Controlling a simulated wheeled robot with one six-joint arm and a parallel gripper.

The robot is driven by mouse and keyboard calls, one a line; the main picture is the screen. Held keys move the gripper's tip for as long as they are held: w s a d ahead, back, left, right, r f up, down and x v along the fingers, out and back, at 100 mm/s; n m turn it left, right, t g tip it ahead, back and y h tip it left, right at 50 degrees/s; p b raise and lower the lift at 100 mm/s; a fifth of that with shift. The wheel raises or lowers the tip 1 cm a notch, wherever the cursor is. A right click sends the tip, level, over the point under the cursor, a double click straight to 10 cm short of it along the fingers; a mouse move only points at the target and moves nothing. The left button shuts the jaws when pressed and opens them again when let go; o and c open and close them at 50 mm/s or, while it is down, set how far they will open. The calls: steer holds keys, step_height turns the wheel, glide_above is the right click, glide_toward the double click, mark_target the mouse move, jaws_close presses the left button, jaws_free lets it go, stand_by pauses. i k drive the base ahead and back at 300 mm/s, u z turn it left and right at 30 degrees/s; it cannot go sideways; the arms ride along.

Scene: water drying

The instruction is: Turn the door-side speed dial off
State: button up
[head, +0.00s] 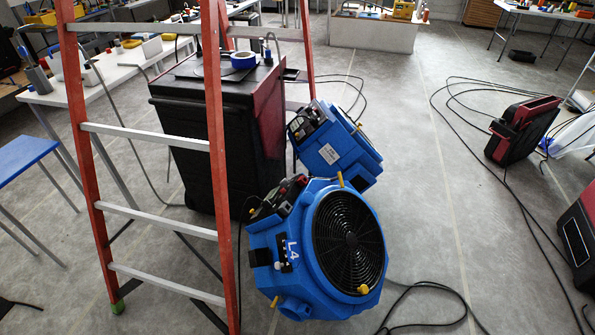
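Two blue fan units stand on the grey floor near the middle. I cannot tell which unit carries the door-side dial, as no door shows. My gripper is not in view.
An orange stepladder (90,150) stands at the left front, beside a dark cabinet (185,120). A blue-topped stool (22,155) is at the far left. Black cables (445,290) trail over the floor right of the fans. A red-black unit (520,130) stands farther right.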

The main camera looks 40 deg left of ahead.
mark_target(284, 183)
steer(key=u, duration=0.25)
steer(key=i, duration=0.7)
steer(key=u, duration=1.05)
steer(key=i, duration=0.6)
steer(key=u, duration=0.55)
